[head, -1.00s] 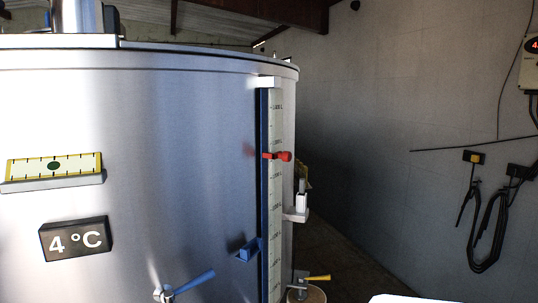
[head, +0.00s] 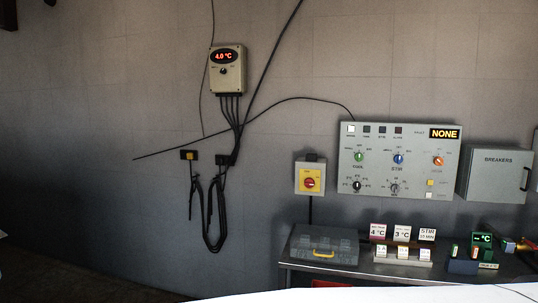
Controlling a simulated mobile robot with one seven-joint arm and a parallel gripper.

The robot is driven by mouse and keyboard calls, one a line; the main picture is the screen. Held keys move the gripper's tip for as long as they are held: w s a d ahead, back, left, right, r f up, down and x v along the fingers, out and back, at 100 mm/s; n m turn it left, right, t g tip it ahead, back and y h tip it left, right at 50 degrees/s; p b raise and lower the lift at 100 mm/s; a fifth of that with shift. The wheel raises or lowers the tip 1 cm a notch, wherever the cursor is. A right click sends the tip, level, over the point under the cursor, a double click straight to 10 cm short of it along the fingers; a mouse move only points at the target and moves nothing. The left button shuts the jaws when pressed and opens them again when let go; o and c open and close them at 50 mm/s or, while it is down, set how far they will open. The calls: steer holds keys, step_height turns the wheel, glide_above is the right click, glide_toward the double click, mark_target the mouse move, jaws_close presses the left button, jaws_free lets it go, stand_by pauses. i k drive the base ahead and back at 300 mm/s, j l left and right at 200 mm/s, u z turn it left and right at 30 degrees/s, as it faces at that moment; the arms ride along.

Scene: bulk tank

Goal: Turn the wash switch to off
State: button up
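A grey control panel (head: 400,185) hangs on the wall at the right of the head view. It carries a green knob (head: 359,156) labelled COOL, a blue knob (head: 398,158) labelled STIR and an orange knob (head: 438,160) at the right. The orange knob's label is too small to read, so I cannot tell for sure that it is the wash switch, nor its setting. Two dark knobs sit in the lower row, and a display (head: 444,134) reads NONE. My gripper is not in view.
A yellow box with a red rotary switch (head: 310,182) is left of the panel; a BREAKERS box (head: 494,174) is right. Below, a bench (head: 285,267) holds a grey case (head: 323,244) and several label cards. A thermostat (head: 227,70) and hanging cables (head: 211,215) are further left.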

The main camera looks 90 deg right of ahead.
mark_target(438, 160)
steer(key=z, duration=3.5)
steer(key=i+z, duration=0.1)
steer(key=z, duration=0.55)
steer(key=i+j+z, duration=0.25)
steer(key=j+z, duration=0.45)
steer(key=j, duration=0.15)
steer(key=i+j, duration=0.1)
steer(key=j, duration=0.25)
steer(key=i+j+z, duration=0.15)
steer(key=j, duration=0.5)
steer(key=i+j, duration=0.1)
steer(key=j, duration=0.4)
steer(key=i+j+z, duration=0.1)
steer(key=j, duration=0.4)
